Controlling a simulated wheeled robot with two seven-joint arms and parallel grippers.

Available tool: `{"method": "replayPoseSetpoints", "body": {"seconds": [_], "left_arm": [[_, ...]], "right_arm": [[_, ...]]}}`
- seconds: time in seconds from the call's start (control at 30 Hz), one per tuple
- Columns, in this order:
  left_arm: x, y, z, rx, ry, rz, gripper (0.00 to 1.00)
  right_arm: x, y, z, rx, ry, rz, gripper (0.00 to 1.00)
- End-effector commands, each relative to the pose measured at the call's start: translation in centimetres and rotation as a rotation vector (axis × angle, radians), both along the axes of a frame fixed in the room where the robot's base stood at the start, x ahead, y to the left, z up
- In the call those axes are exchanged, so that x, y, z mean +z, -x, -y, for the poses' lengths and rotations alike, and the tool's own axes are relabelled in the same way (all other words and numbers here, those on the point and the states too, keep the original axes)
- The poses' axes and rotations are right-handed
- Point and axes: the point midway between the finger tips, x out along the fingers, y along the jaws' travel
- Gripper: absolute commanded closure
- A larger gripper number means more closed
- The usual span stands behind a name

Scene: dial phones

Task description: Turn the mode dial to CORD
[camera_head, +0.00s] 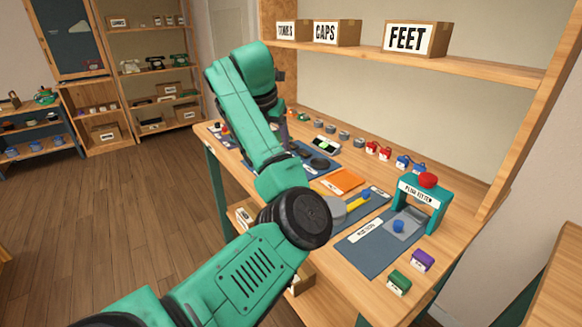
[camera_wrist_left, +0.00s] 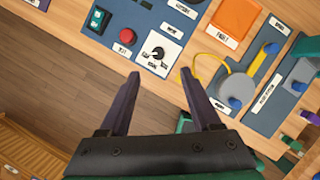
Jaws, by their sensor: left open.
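The mode dial (camera_wrist_left: 157,52) is a small dark knob on a white square plate with a few tiny labels around it. The labels are too small to read surely, and I cannot tell which one the knob points at. My left gripper (camera_wrist_left: 160,74) is open and empty, its two dark purple fingers apart. In the left wrist view its fingertips appear just below the plate, one to each side, not touching the dial. In the head view my left arm hides the dial and most of that gripper. My right gripper is in neither view.
Beside the dial are a red button (camera_wrist_left: 127,36) and a green switch (camera_wrist_left: 97,19). An orange pad (camera_wrist_left: 235,18), a grey disc (camera_wrist_left: 234,88) with a yellow cord and a teal stand (camera_head: 428,197) lie to the right on the wooden bench. Small phones and parts line its back.

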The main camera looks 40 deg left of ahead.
Motion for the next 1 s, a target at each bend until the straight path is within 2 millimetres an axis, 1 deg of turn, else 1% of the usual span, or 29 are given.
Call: {"method": "replayPoseSetpoints", "body": {"seconds": [0.13, 0.2, 0.23, 0.3, 0.37, 0.4, 0.5, 0.63, 0.87, 0.9, 0.93, 0.97, 1.0], "left_arm": [[-3.0, -1.0, -0.4, 0.002, 0.000, -0.006, 0.36], [-4.8, -1.7, -0.6, 0.002, 0.000, -0.006, 0.36], [-5.6, -2.0, -0.7, 0.002, -0.001, -0.008, 0.36], [-7.4, -2.6, -1.0, 0.002, -0.001, -0.008, 0.36], [-8.8, -3.2, -1.2, 0.004, -0.002, -0.007, 0.36], [-9.7, -3.5, -1.3, 0.004, -0.002, -0.006, 0.36], [-11.4, -4.2, -1.6, 0.005, -0.002, -0.004, 0.36], [-12.6, -4.7, -1.7, 0.005, -0.003, -0.002, 0.36], [-12.8, -4.8, -1.8, 0.006, -0.003, -0.002, 0.36], [-12.8, -4.8, -1.8, 0.006, -0.003, -0.002, 0.43], [-12.8, -4.8, -1.8, 0.006, -0.003, -0.002, 0.55], [-12.8, -4.8, -1.8, 0.006, -0.003, -0.002, 0.66], [-12.8, -4.8, -1.8, 0.006, -0.003, -0.002, 0.82]], "right_arm": [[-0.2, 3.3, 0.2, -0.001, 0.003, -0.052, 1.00], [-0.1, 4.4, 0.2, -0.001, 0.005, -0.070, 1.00], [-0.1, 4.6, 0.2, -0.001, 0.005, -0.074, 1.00], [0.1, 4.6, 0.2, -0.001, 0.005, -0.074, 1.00], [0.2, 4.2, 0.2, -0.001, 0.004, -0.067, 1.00], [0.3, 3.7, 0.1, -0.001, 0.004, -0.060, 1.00], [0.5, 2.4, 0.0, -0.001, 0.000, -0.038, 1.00], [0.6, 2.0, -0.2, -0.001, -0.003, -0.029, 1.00], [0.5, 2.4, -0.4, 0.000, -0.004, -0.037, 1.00], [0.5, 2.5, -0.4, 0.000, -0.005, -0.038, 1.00], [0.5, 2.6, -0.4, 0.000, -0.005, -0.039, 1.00], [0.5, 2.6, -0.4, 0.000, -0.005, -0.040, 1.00], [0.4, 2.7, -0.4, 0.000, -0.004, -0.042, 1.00]]}}
